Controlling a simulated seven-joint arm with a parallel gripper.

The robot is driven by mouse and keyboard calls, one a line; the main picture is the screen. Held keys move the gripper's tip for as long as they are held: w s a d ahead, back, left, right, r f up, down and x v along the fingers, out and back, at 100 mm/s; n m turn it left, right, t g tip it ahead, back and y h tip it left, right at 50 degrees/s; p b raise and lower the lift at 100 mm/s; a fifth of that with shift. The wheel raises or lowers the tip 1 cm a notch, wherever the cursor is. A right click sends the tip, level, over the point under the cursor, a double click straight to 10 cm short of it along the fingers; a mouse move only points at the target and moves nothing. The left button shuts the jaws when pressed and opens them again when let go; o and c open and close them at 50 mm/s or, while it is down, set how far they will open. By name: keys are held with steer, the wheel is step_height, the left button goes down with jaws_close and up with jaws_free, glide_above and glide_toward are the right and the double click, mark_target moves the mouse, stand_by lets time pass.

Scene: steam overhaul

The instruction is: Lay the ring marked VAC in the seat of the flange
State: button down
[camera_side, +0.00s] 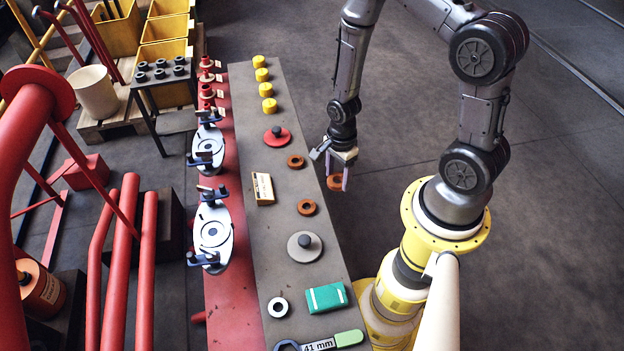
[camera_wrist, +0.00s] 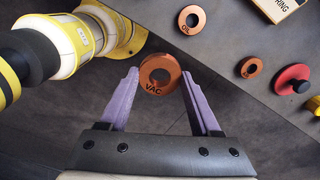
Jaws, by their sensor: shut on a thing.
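My gripper (camera_side: 338,181) is shut on an orange-brown ring (camera_side: 335,184), held beside the bench's right edge. In the wrist view the ring (camera_wrist: 160,88) reads VAC and sits between the purple fingertips (camera_wrist: 160,76). Two pale flange-like plates with blue clamps lie along the red left strip: an upper one (camera_side: 208,160) and a lower one (camera_side: 222,215). Each shows round dark markings; which is the flange I cannot tell. Both plates are left of my gripper, across the bench. A ring marked OIL (camera_wrist: 189,27) and a smaller ring (camera_wrist: 251,75) lie on the bench.
The grey bench (camera_side: 280,240) also carries a red knobbed disc (camera_side: 277,140), a grey knobbed disc (camera_side: 304,254), a card on a block (camera_side: 263,188), a green box (camera_side: 326,298), a white ring (camera_side: 278,308), yellow caps (camera_side: 264,89) and a wrench (camera_side: 348,338). Red valves (camera_side: 206,92) stand behind.

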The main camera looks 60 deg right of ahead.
steer(key=w+a+r+n, duration=0.15)
steer(key=w+a, duration=0.25)
steer(key=w, duration=0.4)
steer(key=w+a+r+n, duration=0.15)
steer(key=w+a, duration=0.25)
steer(key=w, duration=0.5)
steer(key=w+a+n, duration=0.2)
steer(key=a, duration=0.8)
steer(key=w+a+n, duration=0.1)
steer(key=w+a, duration=0.2)
steer(key=a, duration=0.6)
steer(key=shift+s+f, duration=0.2)
steer(key=shift+f, duration=1.85)
steer(key=shift+f, duration=0.5)
steer(key=shift+f, duration=0.3)
steer(key=shift+f, duration=0.35)
steer(key=shift+f, duration=0.35)
